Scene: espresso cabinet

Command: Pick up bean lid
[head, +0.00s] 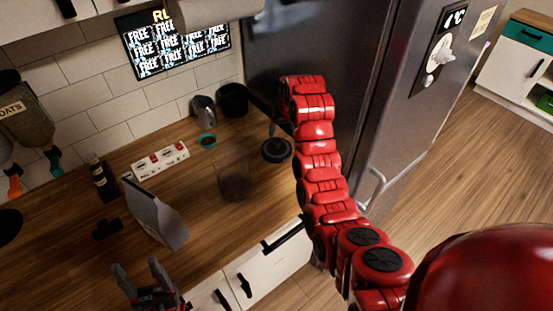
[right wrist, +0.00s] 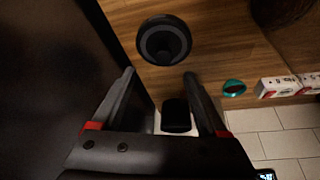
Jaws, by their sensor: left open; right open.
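The bean lid, a round black lid with a raised knob (head: 277,150), lies on the wooden counter near the fridge. It also shows in the right wrist view (right wrist: 164,40), beyond the fingertips. My right gripper (right wrist: 157,75) is open and empty, its fingers apart and short of the lid in that picture. In the head view its dark fingers are hard to make out against the fridge. My left gripper (head: 139,267) is open and empty at the counter's front edge, far from the lid.
A see-through dark container (head: 233,180) stands left of the lid. Behind are a black canister (head: 232,100), a metal pitcher (head: 204,112) and a teal ring (head: 208,141). The fridge (head: 315,45) closes off the right side.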

